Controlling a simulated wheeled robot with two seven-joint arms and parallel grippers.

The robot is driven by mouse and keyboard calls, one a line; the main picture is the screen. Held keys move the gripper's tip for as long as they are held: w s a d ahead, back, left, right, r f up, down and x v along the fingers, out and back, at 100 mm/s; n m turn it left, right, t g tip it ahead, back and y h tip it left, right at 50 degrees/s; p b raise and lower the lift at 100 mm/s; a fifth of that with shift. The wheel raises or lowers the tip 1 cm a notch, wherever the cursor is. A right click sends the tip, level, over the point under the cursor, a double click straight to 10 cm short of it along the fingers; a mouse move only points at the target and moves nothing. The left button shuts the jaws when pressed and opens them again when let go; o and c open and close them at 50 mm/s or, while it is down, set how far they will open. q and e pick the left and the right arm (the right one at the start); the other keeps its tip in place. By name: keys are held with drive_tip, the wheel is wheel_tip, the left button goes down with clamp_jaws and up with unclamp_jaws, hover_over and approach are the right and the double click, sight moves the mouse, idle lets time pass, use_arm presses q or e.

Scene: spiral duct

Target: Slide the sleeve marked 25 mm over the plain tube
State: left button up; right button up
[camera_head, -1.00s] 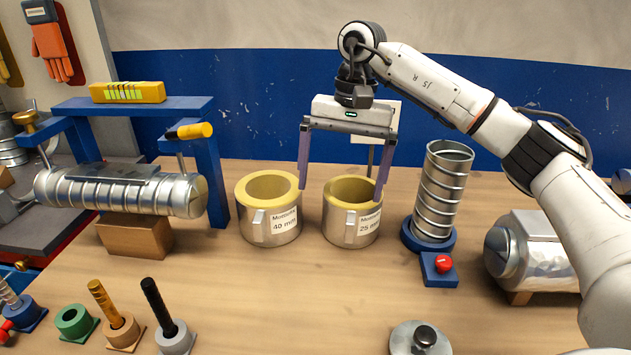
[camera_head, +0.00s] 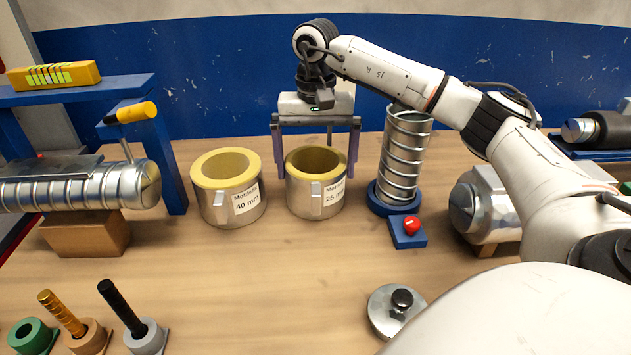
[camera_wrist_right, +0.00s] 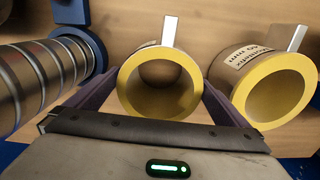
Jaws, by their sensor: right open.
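The sleeve marked 25 mm (camera_head: 306,196) is a short, thick silver ring with a yellow lining, standing upright on the bench. My right gripper (camera_head: 317,172) is open and points down, with one finger on each side of this sleeve's upper part. In the right wrist view the sleeve's yellow rim (camera_wrist_right: 132,94) lies between the two fingers; I see no clear contact. A silver spiral-ridged tube (camera_head: 405,160) stands upright in a blue base to the right. No marking shows which is the plain tube. My left gripper is out of view.
The sleeve marked 40 mm (camera_head: 225,205) stands close left of the 25 mm one. A blue block with a red knob (camera_head: 408,231) sits before the upright tube. A silver disc with a black knob (camera_head: 395,310) lies at the front.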

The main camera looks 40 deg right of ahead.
drive_tip(key=shift+f, duration=0.1)
drive_tip(key=shift+c, duration=0.3)
drive_tip(key=c, duration=0.9)
